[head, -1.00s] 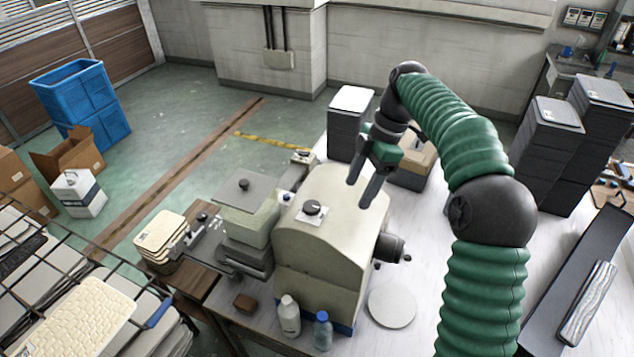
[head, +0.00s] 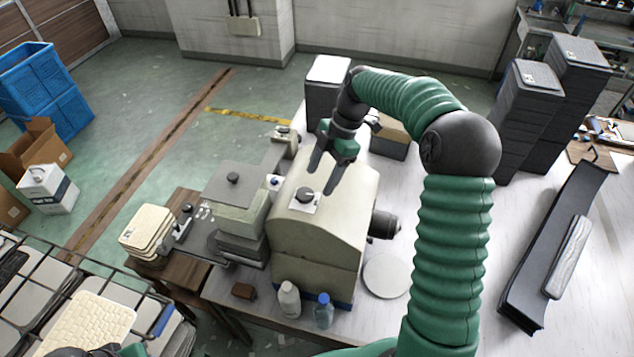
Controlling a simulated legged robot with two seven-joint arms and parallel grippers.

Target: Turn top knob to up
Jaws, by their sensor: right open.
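The top knob (head: 304,194) is a black round knob on a small white plate (head: 303,207), on the sloped top of the cream machine (head: 320,238). My right gripper (head: 323,176) hangs just above and to the right of the knob, its two dark fingers apart and pointing down and left. It looks empty, and I see no contact with the knob. The knob's pointer direction is too small to tell. A dark and green piece of my own arm shows at the bottom left edge; my left gripper's fingers are not visible.
A second black knob (head: 233,178) sits on the grey block left of the machine. A white bottle (head: 289,300) and a blue-capped bottle (head: 324,311) stand at its front. A round white disc (head: 387,275) lies on the right. Dark stacks (head: 525,110) stand at the back right.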

